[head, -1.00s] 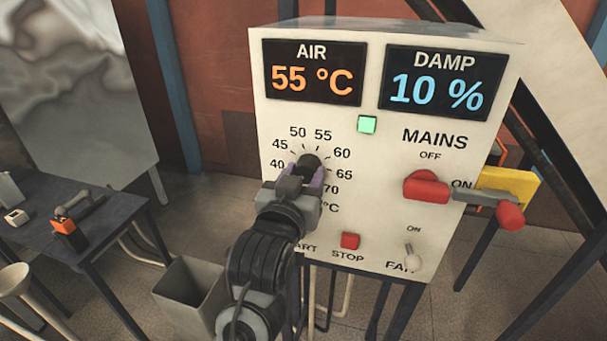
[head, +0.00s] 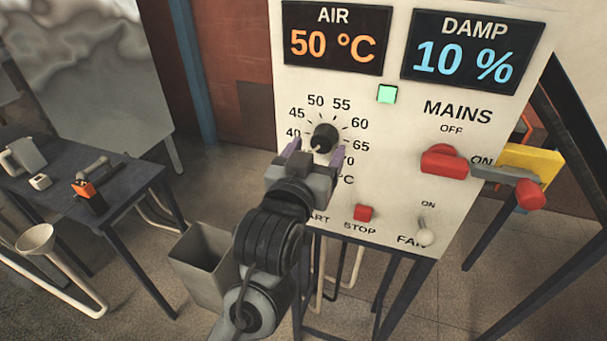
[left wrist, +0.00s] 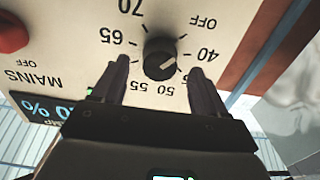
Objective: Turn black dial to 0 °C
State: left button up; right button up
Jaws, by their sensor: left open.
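The black dial (head: 324,137) sits on the white panel (head: 392,185) inside a ring of numbers. In the left wrist view the dial (left wrist: 160,62) appears upside down, its pale pointer line slanting towards the side with 40 and OFF. My left gripper (head: 316,151) is open in front of the dial, with one purple-grey finger on each side and apparently clear of it. The AIR display (head: 337,40) reads 50 °C. The gripper hides the lower part of the scale in the head view. My right gripper is not in view.
The green light (head: 387,94), red MAINS handle (head: 444,160), red STOP button (head: 363,213) and FAN switch (head: 425,236) are on the same panel. A grey bin (head: 205,262) stands below left. A dark table (head: 128,183) with tools is at the left.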

pick_arm(q)
jog(key=v, duration=0.8)
jog(key=shift+s+p, duration=0.2)
jog(key=shift+p, duration=0.15)
